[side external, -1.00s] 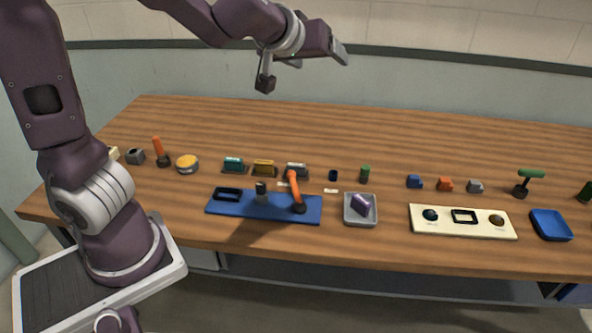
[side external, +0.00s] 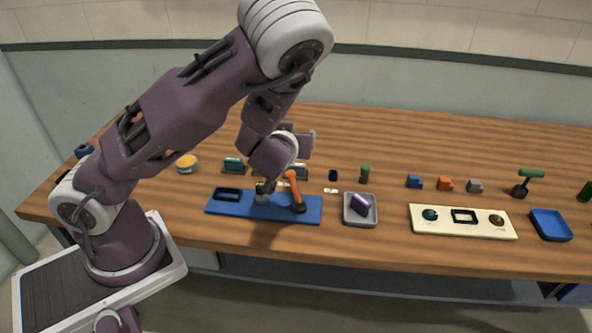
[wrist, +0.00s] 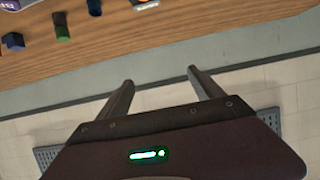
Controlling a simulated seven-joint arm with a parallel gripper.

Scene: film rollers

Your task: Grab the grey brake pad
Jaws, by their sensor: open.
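A small grey block (side external: 475,186) stands at the right end of a row on the right half of the table, and may be the grey brake pad. A grey-fronted piece (side external: 299,171) stands behind the blue mat, partly hidden by my arm. I cannot tell for certain which is the pad. My gripper (wrist: 160,76) is open and empty in the wrist view, its two fingers apart in front of the wall. In the side view my wrist hangs above the blue mat, and the fingertips cannot be made out.
The blue mat (side external: 228,208) carries an orange-handled tool (side external: 293,187). A grey tray (side external: 347,217) holds a purple block (side external: 360,203). Blue (side external: 414,182) and orange (side external: 445,184) blocks, a cream board (side external: 460,229) and a blue tray (side external: 551,224) lie right. The table's back is largely clear.

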